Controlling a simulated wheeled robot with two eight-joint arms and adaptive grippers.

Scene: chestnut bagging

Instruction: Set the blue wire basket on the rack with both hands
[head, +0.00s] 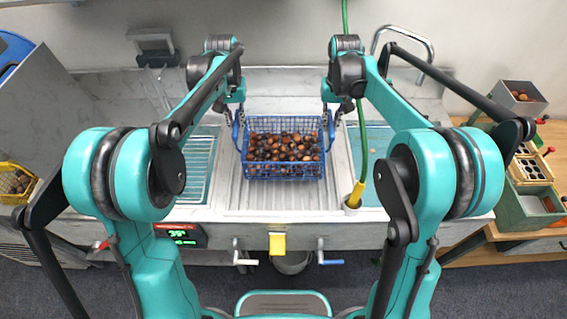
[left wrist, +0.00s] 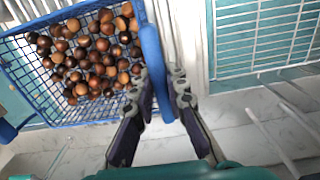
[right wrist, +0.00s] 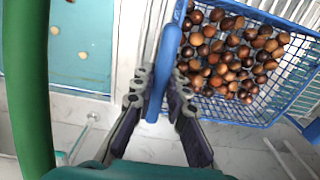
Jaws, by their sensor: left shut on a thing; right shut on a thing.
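The blue wire basket (head: 284,179) holds many brown chestnuts and hangs or sits level over the ribbed middle section of the sink counter; I cannot tell if its bottom touches. My left gripper (head: 238,115) is shut on the basket's left blue handle, seen close in the left wrist view (left wrist: 152,50). My right gripper (head: 330,115) is shut on the right blue handle, seen in the right wrist view (right wrist: 165,65). A white wire rack (head: 197,165) lies over the blue-green basin left of the basket; it also shows in the left wrist view (left wrist: 265,38).
A second basin (head: 372,140) lies to the right, with a green hose (head: 364,140) and yellow nozzle (head: 356,194) in front. A wooden side table (head: 470,252) with boxes stands far right. A yellow basket (head: 14,182) with chestnuts is far left. The wall closes the back.

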